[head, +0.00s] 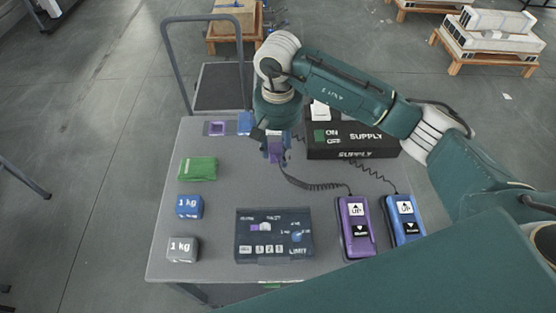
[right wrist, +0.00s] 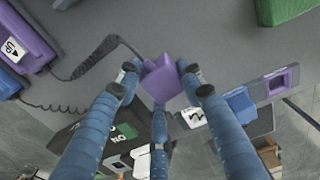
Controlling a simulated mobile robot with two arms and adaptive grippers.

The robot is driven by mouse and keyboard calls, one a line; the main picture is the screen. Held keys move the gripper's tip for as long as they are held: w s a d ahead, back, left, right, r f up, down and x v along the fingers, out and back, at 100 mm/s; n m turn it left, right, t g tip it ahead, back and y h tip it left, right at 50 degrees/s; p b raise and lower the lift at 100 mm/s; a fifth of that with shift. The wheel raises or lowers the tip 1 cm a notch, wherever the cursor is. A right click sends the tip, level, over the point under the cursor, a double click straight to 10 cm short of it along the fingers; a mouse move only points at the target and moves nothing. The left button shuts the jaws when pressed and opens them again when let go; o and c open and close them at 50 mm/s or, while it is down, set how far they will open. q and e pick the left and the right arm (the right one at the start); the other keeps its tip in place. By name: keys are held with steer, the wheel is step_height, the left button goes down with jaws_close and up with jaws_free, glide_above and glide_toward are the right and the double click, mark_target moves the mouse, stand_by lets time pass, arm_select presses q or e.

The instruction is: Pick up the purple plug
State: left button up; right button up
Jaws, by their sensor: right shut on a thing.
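The purple plug (head: 275,152) is held in my right gripper (head: 276,146) above the grey table near its back middle. In the right wrist view the purple plug (right wrist: 162,78) sits between the blue fingers of my right gripper (right wrist: 160,84), which is shut on it. A dark coiled cord runs from the plug to the purple handset (head: 356,227) on the table. The gripper hides part of the plug in the head view. Whether the plug touches the table is hard to tell. My left gripper is not in view.
A purple-framed socket (head: 217,128) and a blue piece (head: 245,123) are at the table's back left. The black supply box (head: 350,146) stands right of the gripper.

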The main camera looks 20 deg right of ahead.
mark_target(278, 147)
step_height(278, 147, up, 15)
steer(key=b, duration=0.1)
steer(key=shift+f+b, duration=0.2)
steer(key=shift+b, duration=0.2)
